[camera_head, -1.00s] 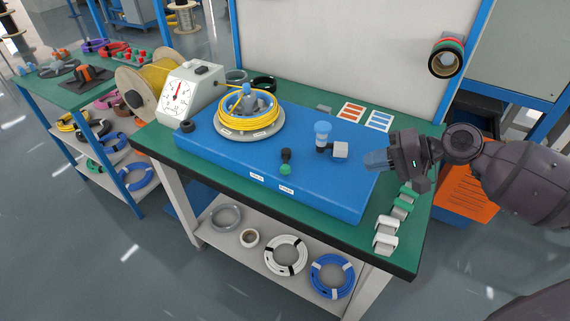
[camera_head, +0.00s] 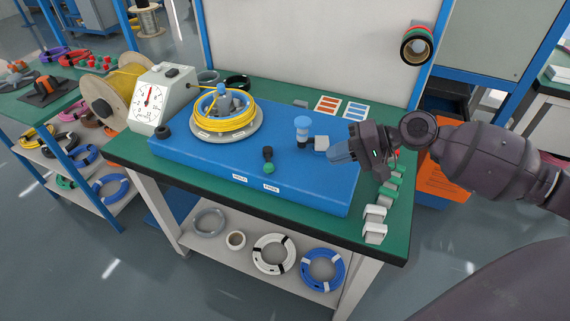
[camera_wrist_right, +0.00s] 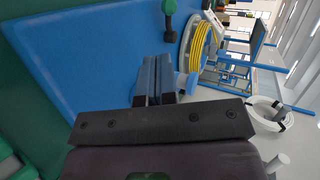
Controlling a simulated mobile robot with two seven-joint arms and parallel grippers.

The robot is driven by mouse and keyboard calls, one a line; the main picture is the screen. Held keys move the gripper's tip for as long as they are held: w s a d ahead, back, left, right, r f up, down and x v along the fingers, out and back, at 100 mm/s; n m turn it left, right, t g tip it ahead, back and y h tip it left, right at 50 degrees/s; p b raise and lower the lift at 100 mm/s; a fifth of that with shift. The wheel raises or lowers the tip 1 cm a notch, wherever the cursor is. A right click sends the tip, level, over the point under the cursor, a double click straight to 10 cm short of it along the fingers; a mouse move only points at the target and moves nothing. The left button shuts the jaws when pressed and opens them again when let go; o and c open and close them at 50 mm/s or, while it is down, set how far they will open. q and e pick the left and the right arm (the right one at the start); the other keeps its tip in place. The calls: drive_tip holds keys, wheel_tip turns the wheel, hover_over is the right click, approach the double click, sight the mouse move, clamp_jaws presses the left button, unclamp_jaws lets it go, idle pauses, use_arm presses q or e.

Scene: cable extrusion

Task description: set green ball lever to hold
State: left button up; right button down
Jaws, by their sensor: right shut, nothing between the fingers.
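The lever with a green ball (camera_head: 268,168) stands at the front of the blue box (camera_head: 190,150), its black part (camera_head: 267,153) behind the ball. The ball is above the FREE label (camera_head: 271,188); the HOLD label (camera_head: 240,179) is to its left. The lever also shows at the top of the right wrist view (camera_wrist_right: 169,8). My right gripper (camera_head: 337,152) is shut and empty, over the box's right end, right of the lever and apart from it. Its blue fingers (camera_wrist_right: 155,78) are together in the right wrist view. My left gripper is not in view.
A blue-topped post (camera_head: 302,128) with a grey block (camera_head: 321,143) stands between the lever and my right gripper. A yellow cable coil (camera_head: 226,118) and a dial gauge (camera_head: 152,98) are further left. Green and white clips (camera_head: 375,216) line the table's right side.

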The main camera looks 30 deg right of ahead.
sight(285, 176)
drive_tip(key=x, duration=0.3)
drive_tip(key=b+x, duration=0.1)
drive_tip(key=x, duration=0.6)
drive_tip(key=shift+w+a+r+b, duration=0.15)
drive_tip(key=shift+w+a+b, duration=0.05)
drive_tip(key=shift+a+b, duration=0.1)
drive_tip(key=shift+w+a, duration=0.4)
drive_tip(key=shift+a, duration=0.2)
